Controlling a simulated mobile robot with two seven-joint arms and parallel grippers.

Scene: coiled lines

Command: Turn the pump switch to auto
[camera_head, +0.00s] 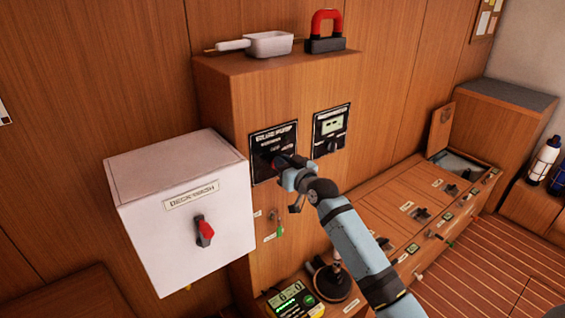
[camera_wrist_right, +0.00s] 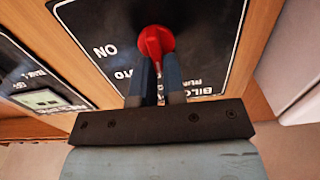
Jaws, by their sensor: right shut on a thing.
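The black bilge pump panel (camera_head: 262,141) with white lettering is on the front of the wooden cabinet. It also shows upside down in the right wrist view (camera_wrist_right: 215,22), with "ON" and part of "AUTO" readable. The red switch knob (camera_wrist_right: 154,38) stands out from this panel. My right gripper (camera_head: 282,164) is at the panel's lower right and covers most of the knob in the head view. In the wrist view, its blue fingers (camera_wrist_right: 157,68) are shut on the red knob. The knob's exact setting is hard to tell. My left gripper is out of view.
A white "DECK WASH" box (camera_head: 160,190) with a red-handled switch (camera_head: 204,231) juts out at left. A second panel (camera_head: 331,130) with a display is at right. A white pan (camera_head: 268,43) and a red-handled block (camera_head: 326,32) lie on top. Low lockers (camera_head: 400,225) run right.

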